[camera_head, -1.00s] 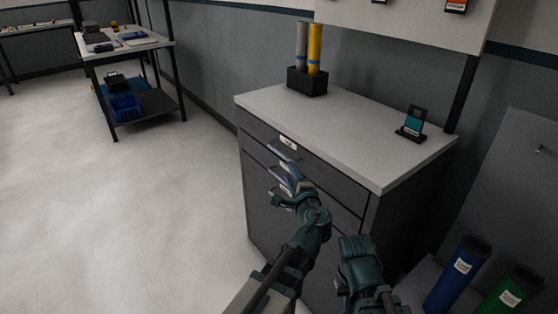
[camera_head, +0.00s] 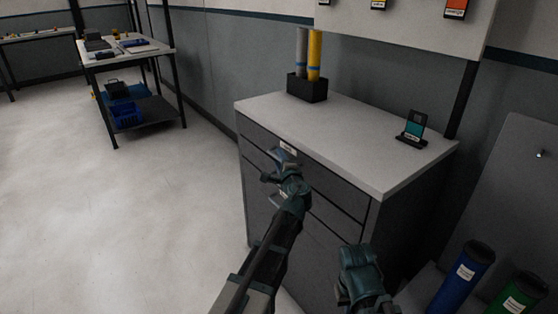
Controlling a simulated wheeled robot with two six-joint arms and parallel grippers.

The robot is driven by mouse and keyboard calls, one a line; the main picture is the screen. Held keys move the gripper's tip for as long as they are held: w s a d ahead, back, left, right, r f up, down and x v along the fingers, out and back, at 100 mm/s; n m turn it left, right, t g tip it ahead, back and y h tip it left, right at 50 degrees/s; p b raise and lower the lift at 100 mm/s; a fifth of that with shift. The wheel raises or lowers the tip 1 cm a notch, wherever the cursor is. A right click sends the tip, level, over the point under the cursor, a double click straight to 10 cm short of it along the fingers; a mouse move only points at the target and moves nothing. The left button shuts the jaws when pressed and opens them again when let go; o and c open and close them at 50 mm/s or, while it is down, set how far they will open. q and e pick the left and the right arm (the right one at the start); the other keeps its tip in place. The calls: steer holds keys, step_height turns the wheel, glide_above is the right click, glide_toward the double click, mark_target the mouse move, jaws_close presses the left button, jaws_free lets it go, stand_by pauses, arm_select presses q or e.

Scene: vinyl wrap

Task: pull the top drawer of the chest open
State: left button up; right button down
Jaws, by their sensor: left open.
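The grey chest (camera_head: 345,182) stands in the middle with a light worktop. Its top drawer (camera_head: 325,182) is shut, its front flush with the chest. A white label (camera_head: 287,149) is on the drawer front near its top edge. My left gripper (camera_head: 276,164) is open in front of the top drawer, just below the label, at the handle. It hides most of the handle, and I cannot tell whether it touches it. The end of my right arm (camera_head: 358,272) is low in front of the chest. I cannot make out its fingers.
A black holder (camera_head: 307,88) with a grey and a yellow roll stands on the worktop, and a small device on a stand (camera_head: 412,128) is at its right. Blue (camera_head: 462,278) and green (camera_head: 517,295) tubes stand at the lower right. The floor left of the chest is clear.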

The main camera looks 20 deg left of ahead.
arm_select(q)
steer(key=shift+w+a, duration=0.1)
jaws_close()
stand_by(1.5)
